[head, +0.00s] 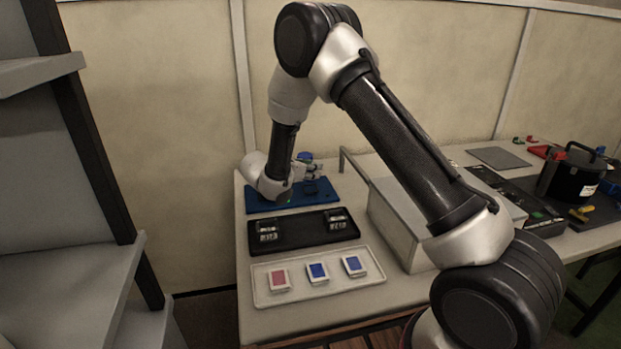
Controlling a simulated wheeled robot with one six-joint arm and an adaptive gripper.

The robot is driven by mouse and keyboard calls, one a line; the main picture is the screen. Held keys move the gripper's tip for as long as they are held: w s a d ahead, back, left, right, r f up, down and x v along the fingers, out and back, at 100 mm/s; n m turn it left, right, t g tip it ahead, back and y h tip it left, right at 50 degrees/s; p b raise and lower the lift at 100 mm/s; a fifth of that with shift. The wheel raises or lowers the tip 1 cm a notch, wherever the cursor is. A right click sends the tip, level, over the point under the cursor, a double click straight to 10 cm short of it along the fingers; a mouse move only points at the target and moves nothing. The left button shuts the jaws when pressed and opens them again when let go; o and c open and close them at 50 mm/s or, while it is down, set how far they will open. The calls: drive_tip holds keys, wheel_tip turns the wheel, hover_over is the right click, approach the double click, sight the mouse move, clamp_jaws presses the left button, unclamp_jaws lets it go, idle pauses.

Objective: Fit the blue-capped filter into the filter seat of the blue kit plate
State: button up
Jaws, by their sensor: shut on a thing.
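The blue kit plate (262,206) lies at the back left of the table, partly hidden by my wrist. My gripper (311,168) is over the right part of the plate, pointing to the right. It is shut on the blue-capped filter (305,156), of which only the blue cap shows by the fingers. The filter's body is hidden or too small to make out. A darker blue raised part (311,187) of the plate shows below the fingers. I cannot tell which part of the plate is the filter seat.
In front of the plate lie a black tray (297,237) with two small items and a white tray (328,291) with one pink and two blue packets. A grey box (389,228) stands to the right. A black pot (567,180) and a grey mat (499,157) are farther right.

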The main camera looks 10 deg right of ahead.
drive_tip(key=shift+f, duration=1.45)
drive_tip(key=shift+f, duration=0.15)
drive_tip(key=shift+f, duration=0.15)
drive_tip(key=o, duration=0.9)
